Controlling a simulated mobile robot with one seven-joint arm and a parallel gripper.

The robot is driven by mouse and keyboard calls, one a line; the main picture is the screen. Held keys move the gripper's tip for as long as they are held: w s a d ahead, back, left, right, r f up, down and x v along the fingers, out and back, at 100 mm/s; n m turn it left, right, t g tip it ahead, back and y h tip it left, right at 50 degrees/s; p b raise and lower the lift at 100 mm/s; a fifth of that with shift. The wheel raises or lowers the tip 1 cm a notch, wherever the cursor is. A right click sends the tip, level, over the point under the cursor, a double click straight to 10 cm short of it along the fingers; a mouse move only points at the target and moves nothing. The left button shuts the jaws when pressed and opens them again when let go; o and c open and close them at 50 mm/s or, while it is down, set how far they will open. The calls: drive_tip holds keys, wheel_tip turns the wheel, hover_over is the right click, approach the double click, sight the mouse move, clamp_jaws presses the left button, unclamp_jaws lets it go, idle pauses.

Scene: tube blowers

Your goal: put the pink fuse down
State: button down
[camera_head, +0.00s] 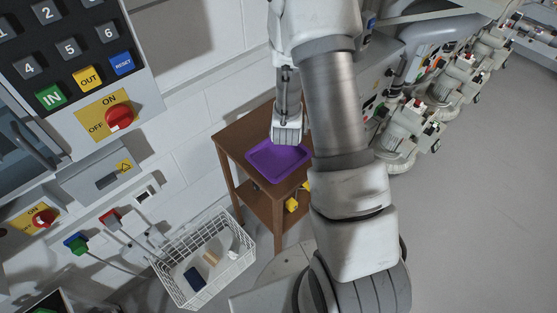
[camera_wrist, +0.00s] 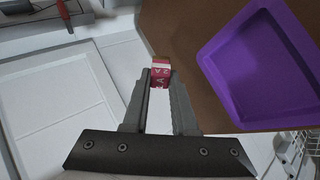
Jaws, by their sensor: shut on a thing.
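The pink fuse (camera_wrist: 160,76) is pinched between the two fingertips of my gripper (camera_wrist: 160,84) in the wrist view, with pale lettering on its face. The fuse and fingers are in the air near the edge of a brown wooden table (camera_wrist: 190,42), beside a purple tray (camera_wrist: 223,82) on the tabletop. In the head view my gripper (camera_head: 287,138) hangs at the purple tray's (camera_head: 276,168) far side, above the brown table (camera_head: 232,145). I cannot make out the fuse there.
A white wire basket (camera_head: 205,262) with small items stands on the floor left of the table. Yellow objects (camera_head: 291,204) sit on the table's lower shelf. A control panel (camera_head: 75,60) is at the upper left. Grey floor (camera_head: 480,220) at the right is clear.

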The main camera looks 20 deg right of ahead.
drive_tip(key=shift+s+d+m+g+y+b, duration=2.3)
drive_tip(key=shift+s+m+g, duration=1.25)
drive_tip(key=shift+s, duration=2.65)
drive_tip(key=b, duration=0.1)
hover_over(284, 150)
drive_tip(key=s, duration=0.1)
drive_tip(key=shift+y, duration=0.3)
drive_tip(key=f, duration=0.7)
drive_tip(key=shift+s+d, duration=0.1)
drive_tip(key=shift+d, duration=0.1)
drive_tip(key=shift+f, duration=2)
drive_tip(key=shift+f, duration=0.1)
drive_tip(key=c, duration=0.7)
unclamp_jaws()
